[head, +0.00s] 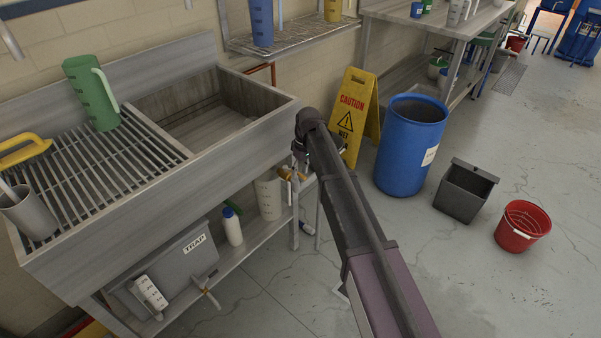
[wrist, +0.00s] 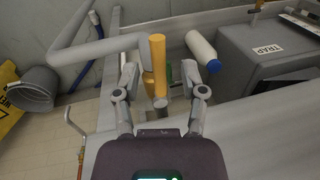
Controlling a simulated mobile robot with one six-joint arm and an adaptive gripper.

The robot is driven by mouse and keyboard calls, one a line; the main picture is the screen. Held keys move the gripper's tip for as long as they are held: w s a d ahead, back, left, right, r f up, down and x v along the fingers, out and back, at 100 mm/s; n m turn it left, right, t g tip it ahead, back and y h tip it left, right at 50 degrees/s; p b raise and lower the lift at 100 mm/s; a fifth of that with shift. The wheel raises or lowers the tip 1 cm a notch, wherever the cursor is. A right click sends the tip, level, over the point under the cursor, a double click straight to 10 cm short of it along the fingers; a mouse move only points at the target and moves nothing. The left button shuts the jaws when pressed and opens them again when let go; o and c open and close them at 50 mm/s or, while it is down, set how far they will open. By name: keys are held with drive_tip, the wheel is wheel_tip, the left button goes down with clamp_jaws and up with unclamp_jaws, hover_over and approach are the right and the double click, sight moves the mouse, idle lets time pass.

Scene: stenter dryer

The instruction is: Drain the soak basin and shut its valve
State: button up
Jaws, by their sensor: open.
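The grey metal soak basin (head: 245,92) is at the upper left in the head view; I cannot tell whether water lies on its floor. Below its right end, a yellow valve handle (head: 291,175) shows partly behind my arm. In the wrist view the yellow handle (wrist: 158,68) stands beside a grey pipe (wrist: 95,52). My gripper (wrist: 159,78) is open, with one finger on each side of the handle and visible gaps. In the head view my gripper is mostly hidden behind my arm.
A caution sign (head: 357,112), blue barrel (head: 405,150), grey bin (head: 463,192) and red bucket (head: 521,226) stand right. Floor in front is clear.

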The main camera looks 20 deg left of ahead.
clamp_jaws()
drive_tip(key=shift+d, duration=0.15)
